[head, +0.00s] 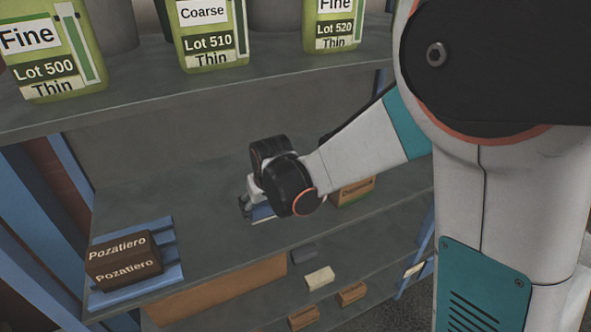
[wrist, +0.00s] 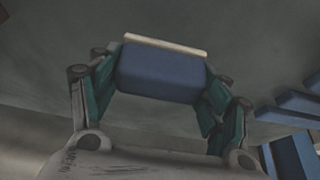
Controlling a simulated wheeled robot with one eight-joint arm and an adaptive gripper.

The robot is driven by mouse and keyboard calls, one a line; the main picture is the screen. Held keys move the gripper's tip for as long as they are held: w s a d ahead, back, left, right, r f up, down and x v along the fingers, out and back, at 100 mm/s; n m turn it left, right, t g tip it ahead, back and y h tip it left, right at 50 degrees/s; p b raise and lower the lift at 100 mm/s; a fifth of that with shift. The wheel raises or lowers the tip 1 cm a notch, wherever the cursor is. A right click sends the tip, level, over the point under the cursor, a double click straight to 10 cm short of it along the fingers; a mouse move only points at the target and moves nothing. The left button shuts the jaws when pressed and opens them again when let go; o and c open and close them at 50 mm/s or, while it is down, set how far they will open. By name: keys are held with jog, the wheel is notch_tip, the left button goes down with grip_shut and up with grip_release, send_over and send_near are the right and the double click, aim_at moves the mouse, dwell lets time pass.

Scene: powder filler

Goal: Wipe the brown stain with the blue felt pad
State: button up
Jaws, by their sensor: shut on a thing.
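The blue felt pad (wrist: 160,75) is between the two fingers of my gripper (wrist: 162,88) in the wrist view, with a pale strip (wrist: 166,46) along its far edge. In the head view my gripper (head: 254,205) is low over the grey middle shelf (head: 200,215), and a bit of the blue pad (head: 262,212) shows under it. I cannot tell whether the pad touches the shelf. I see no brown stain in either view; my gripper and wrist hide part of the shelf.
A brown "Pozatiero" box (head: 123,262) sits on a blue pallet (head: 165,280) at the left. An orange-brown box (head: 355,191) stands right behind my wrist. Green labelled containers (head: 210,35) line the shelf above. Small blocks (head: 320,278) lie on the shelf below. The middle shelf's left centre is clear.

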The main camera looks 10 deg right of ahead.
jog(key=shift+w+a+r, duration=0.1)
jog(key=shift+a+r, duration=0.05)
jog(key=shift+r, duration=0.4)
jog(key=shift+r+p, duration=1.45)
jog(key=shift+r, duration=0.45)
